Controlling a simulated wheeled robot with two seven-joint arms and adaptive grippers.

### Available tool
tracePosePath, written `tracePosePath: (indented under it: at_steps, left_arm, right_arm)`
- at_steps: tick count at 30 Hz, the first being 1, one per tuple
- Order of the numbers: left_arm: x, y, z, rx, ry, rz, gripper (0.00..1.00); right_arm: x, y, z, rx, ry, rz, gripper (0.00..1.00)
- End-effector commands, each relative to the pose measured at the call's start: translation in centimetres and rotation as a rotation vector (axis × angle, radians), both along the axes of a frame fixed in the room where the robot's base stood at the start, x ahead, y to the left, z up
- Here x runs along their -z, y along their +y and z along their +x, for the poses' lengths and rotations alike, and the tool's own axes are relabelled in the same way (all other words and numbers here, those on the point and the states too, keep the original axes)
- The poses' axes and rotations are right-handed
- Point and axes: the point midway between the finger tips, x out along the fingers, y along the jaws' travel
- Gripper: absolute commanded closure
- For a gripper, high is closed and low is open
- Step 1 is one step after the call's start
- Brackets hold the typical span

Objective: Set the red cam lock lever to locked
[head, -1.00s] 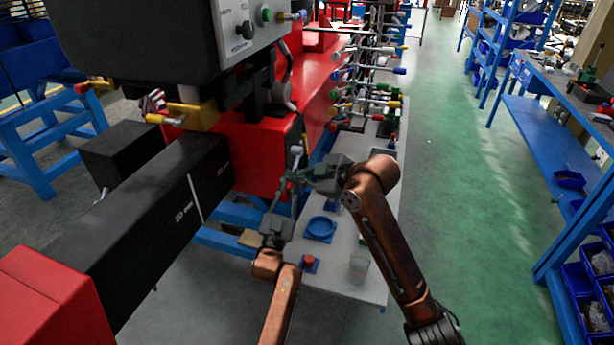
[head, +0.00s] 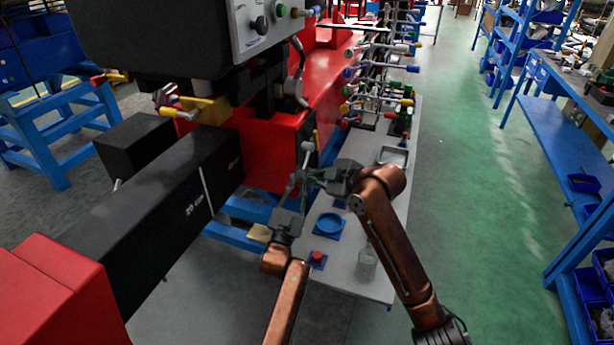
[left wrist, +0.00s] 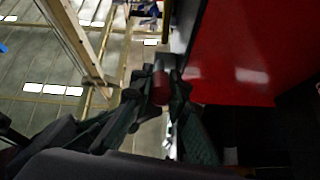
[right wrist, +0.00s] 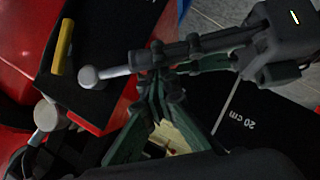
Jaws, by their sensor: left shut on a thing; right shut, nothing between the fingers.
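The lever stands at the end of the red machine. Its grey round hub (head: 307,147) and a short silver rod show in the head view. The hub also shows in the right wrist view (right wrist: 88,78), where the rod runs into my left gripper's fingertips. My left gripper (head: 294,184) is shut on the lever's dark red end (left wrist: 161,88), seen between its fingers in the left wrist view. The fingers partly hide this end. My right gripper (head: 305,178) is shut and empty, its fingertips (right wrist: 158,75) close beside the left fingertips. I cannot tell whether they touch.
A yellow handle (head: 316,140) is beside the hub. A black beam (head: 180,185) lies to the left. A grey table (head: 340,270) on the right carries a blue dish (head: 328,226), a red button (head: 317,256) and a clear cup (head: 367,262). Several coloured levers rise behind. The green aisle is clear.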

Motion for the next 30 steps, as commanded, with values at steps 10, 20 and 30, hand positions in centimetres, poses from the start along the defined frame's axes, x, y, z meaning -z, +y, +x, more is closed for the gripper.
tracePosePath:
  at_steps: [10, 20, 30]
  left_arm:
    - [-0.5, -0.1, -0.3, 0.003, -0.015, -0.003, 0.69]
    - [-0.6, -0.1, -0.3, 0.003, -0.015, -0.003, 0.67]
    - [2.2, 1.1, -3.4, 0.000, -0.011, -0.001, 0.67]
  right_arm:
    - [1.3, -0.6, 0.4, 0.013, 0.017, -0.011, 1.00]
    - [1.1, -0.5, 0.3, 0.011, 0.016, -0.010, 1.00]
    - [0.9, -0.6, 0.4, 0.011, 0.012, -0.008, 1.00]
